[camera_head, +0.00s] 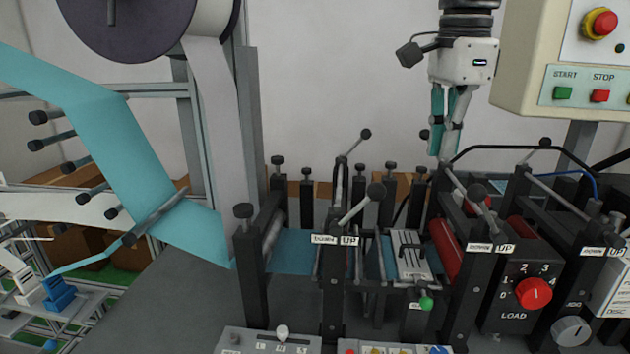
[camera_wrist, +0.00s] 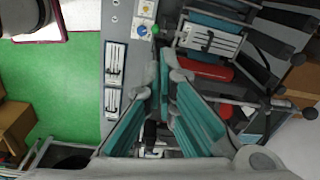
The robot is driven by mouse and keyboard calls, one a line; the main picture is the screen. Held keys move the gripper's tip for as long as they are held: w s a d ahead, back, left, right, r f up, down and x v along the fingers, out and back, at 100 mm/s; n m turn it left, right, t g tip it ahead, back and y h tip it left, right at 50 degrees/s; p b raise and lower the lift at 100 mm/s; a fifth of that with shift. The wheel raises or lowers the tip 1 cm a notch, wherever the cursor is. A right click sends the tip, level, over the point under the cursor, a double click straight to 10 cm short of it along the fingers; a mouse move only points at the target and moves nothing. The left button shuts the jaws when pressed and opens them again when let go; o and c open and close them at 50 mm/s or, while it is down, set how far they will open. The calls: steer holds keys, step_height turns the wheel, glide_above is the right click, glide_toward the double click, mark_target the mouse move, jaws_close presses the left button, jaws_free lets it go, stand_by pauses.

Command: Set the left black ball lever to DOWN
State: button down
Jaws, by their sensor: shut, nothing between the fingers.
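The left black ball lever (camera_head: 376,191) rises from the left roller stand and tilts up to the right, toward the UP label (camera_head: 349,240). The DOWN label (camera_head: 323,239) is on its left. My gripper (camera_head: 439,154) has teal fingers, shut and empty, pointing down. It hangs above and to the right of the left lever's ball, apart from it, near the middle stand. In the wrist view my fingertips (camera_wrist: 167,70) are together; I cannot tell which lever is which there.
A second ball lever (camera_head: 476,193) stands right of the left one, near a red roller (camera_head: 445,249). A thin ball-ended rod (camera_head: 365,134) rises behind the left lever. The control box (camera_head: 560,60) is at upper right. Blue web (camera_head: 120,140) runs down the left.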

step_height(320, 180, down, 10)
steer(key=w+m, duration=0.1)
steer(key=w, duration=0.1)
steer(key=shift+w+a+r+p, duration=0.1)
steer(key=shift+a+r+p, duration=0.2)
steer(key=shift+a, duration=0.45)
steer(key=shift+w+a+r+p, duration=0.1)
steer(key=shift+a+r+p, duration=0.2)
steer(key=shift+a, duration=0.5)
steer(key=shift+a+r+p, duration=0.2)
steer(key=shift+a+r, duration=0.1)
steer(key=shift+a, duration=0.45)
steer(key=shift+r, duration=0.15)
